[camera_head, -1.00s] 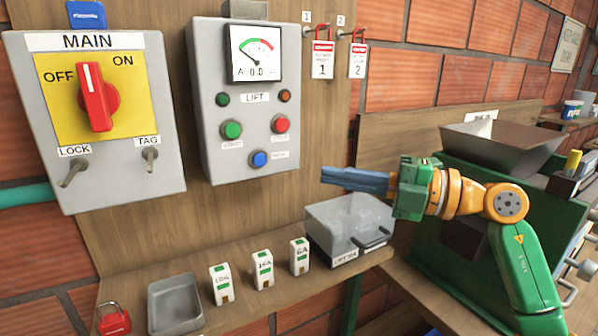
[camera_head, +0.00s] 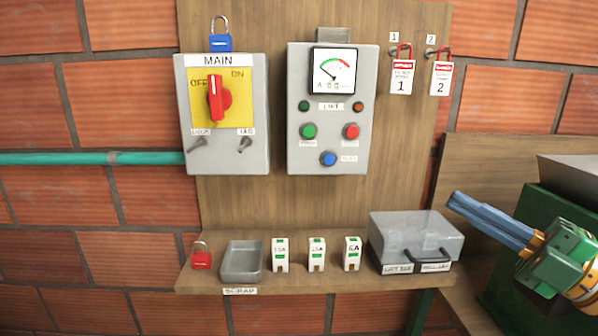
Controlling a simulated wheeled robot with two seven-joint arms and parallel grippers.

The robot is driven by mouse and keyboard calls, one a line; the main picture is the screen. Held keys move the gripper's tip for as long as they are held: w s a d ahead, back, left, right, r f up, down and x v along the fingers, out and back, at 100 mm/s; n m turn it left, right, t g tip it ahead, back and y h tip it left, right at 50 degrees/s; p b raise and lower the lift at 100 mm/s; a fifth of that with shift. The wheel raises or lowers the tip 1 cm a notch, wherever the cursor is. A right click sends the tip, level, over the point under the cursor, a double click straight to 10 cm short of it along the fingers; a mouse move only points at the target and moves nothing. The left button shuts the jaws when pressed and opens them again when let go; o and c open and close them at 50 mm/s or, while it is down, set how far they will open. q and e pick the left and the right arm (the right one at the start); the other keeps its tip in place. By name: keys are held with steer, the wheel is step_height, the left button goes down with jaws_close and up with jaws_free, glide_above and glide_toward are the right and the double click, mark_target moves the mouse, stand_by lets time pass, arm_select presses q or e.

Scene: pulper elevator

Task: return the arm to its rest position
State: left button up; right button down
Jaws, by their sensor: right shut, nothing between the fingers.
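My right gripper (camera_head: 468,205) reaches in from the right edge, its blue fingers closed together and pointing up and left. It is empty and stands in front of the wooden board, just right of the clear-lidded box (camera_head: 415,232). The green wrist (camera_head: 560,262) and part of an orange joint show behind the fingers; the rest of the right arm is out of the picture. My left gripper is not in view.
The MAIN switch box (camera_head: 226,148) and LIFT panel (camera_head: 297,75) hang on the board. The shelf below holds a red padlock (camera_head: 202,260), scrap tray (camera_head: 241,274) and several white fuses (camera_head: 317,255). A green machine (camera_head: 538,203) stands at right.

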steer(key=w+d+f+m+t+h, duration=0.1)
steer(key=d+f+m+h, duration=0.3)
steer(key=f+m+h, duration=0.7)
steer(key=w+d+f+m+t+h, duration=0.1)
steer(key=d+f+m+h, duration=0.2)
steer(key=f+m+h, duration=0.8)
steer(key=s+a+f+m+g+y, duration=0.1)
steer(key=s+a+f+g+y, duration=0.4)
steer(key=s+f, duration=0.55)
steer(key=s+a+f+m+g+y, duration=0.1)
steer(key=s+a+f+g+y, duration=0.1)
steer(key=s+a+f+g, duration=0.7)
steer(key=s+d+f, duration=0.2)
steer(key=f, duration=0.8)
steer(key=s+d+f, duration=0.1)
steer(key=f, duration=0.8)
steer(key=s+d+f+g, duration=0.1)
steer(key=s+d+f, duration=0.1)
steer(key=s+f, duration=0.9)
steer(key=shift+s+g, duration=0.3)
steer(key=shift+s, duration=0.7)
steer(key=shift+f, duration=0.1)
